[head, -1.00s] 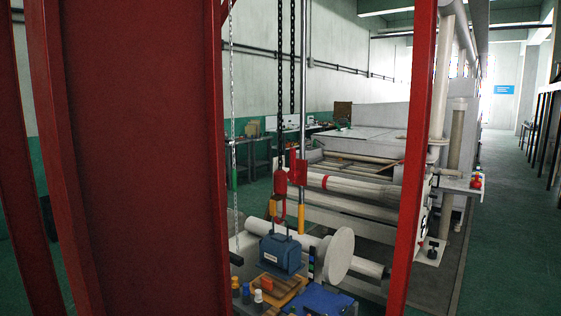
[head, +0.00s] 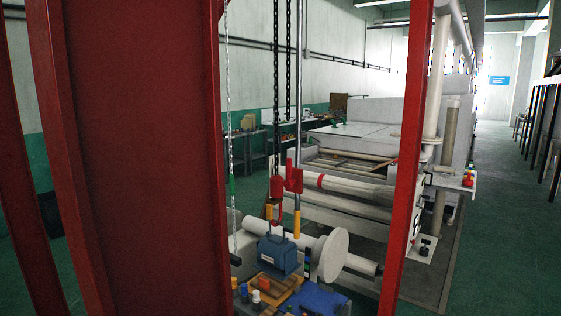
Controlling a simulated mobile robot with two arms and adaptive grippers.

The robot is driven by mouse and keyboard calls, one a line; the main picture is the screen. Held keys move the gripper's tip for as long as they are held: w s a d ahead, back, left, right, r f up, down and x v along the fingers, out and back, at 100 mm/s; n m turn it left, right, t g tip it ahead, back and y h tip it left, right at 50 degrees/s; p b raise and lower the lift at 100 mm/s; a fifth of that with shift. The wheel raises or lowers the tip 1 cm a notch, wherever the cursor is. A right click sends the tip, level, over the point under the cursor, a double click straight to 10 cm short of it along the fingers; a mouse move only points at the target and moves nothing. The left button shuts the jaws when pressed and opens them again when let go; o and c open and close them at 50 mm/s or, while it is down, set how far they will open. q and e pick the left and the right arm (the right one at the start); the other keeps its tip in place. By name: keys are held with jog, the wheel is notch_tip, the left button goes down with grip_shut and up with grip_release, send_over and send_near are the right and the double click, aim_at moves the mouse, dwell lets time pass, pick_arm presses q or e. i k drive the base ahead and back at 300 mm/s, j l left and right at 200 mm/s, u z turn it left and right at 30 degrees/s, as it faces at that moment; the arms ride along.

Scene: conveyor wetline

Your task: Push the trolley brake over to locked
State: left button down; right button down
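I cannot make out the trolley brake in the head view. A large white roll (head: 333,255) with a round end disc lies beyond the red frame, low in the middle. A red hook block (head: 277,188) hangs on dark chains above it. Next to it stands a pole with a red fitting (head: 293,178) and a yellow lower part (head: 297,222). Neither of my grippers shows in the view.
A wide red panel (head: 145,150) and a red post (head: 408,150) stand close in front. Between them are a blue box (head: 277,255) and a wooden tray (head: 281,291). Green floor (head: 500,220) is free at the right.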

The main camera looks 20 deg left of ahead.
aim_at(289, 181)
jog(key=i+l, duration=0.25)
jog(key=i, duration=0.2)
jog(key=i+l, duration=0.25)
jog(key=i, duration=0.25)
jog(key=i+l, duration=0.25)
jog(key=i, duration=0.2)
